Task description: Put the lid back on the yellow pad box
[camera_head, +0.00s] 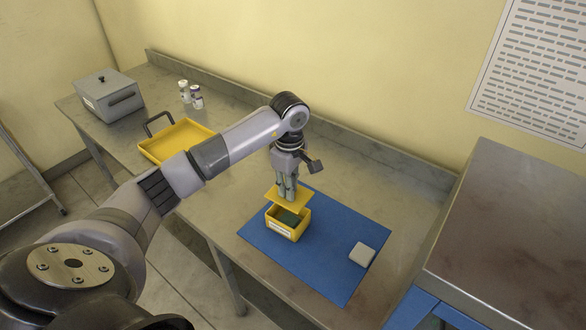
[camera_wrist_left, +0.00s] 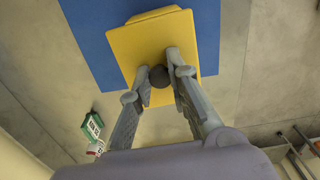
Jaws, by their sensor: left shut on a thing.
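The yellow pad box (camera_head: 284,232) stands upright and open on the blue mat (camera_head: 330,270), with something dark green inside. My left gripper (camera_head: 287,193) points down and is shut on the lid's dark round knob (camera_wrist_left: 159,76). My right gripper is not in view.
A white square pad (camera_head: 362,254) lies on the mat's right part. A yellow tray (camera_head: 175,140) with a dark handle, small vials (camera_head: 190,95) and a grey lidded box (camera_head: 110,95) stand to the left. A metal cabinet (camera_head: 520,220) borders the bench on the right.

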